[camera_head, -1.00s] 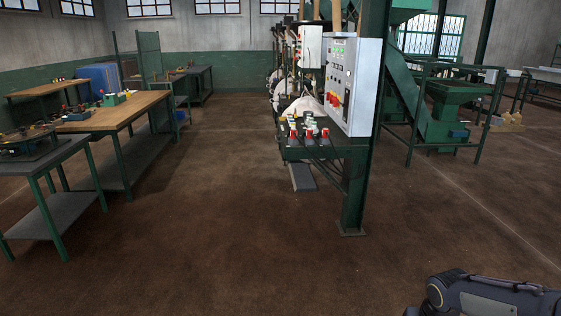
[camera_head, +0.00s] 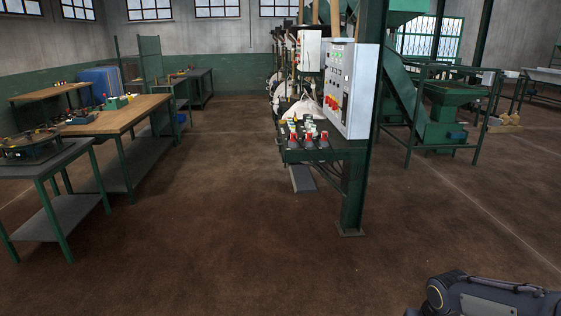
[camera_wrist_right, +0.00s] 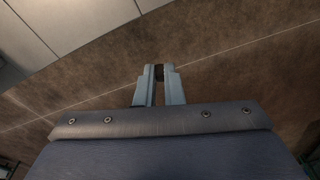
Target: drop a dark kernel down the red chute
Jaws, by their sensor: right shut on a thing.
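My right gripper (camera_wrist_right: 159,72) shows in the right wrist view, its two blue-grey fingers close together. A small dark thing (camera_wrist_right: 159,73) sits between the fingertips; it looks like a dark kernel, but it is too small to tell for sure. Only the floor lies behind it. In the head view part of my right arm shows at the lower right corner, with its gripper out of frame. My left gripper is in neither view. I cannot make out a red chute for certain; small red things (camera_head: 308,141) stand on the bench below the control panel.
A green post with a grey control panel (camera_head: 346,88) stands right of centre. At the left are a wooden-topped bench (camera_head: 135,110) and a dark-topped table (camera_head: 65,158) with a round device (camera_head: 28,150). A green conveyor frame (camera_head: 440,122) stands at the right. The brown floor (camera_head: 220,220) is clear.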

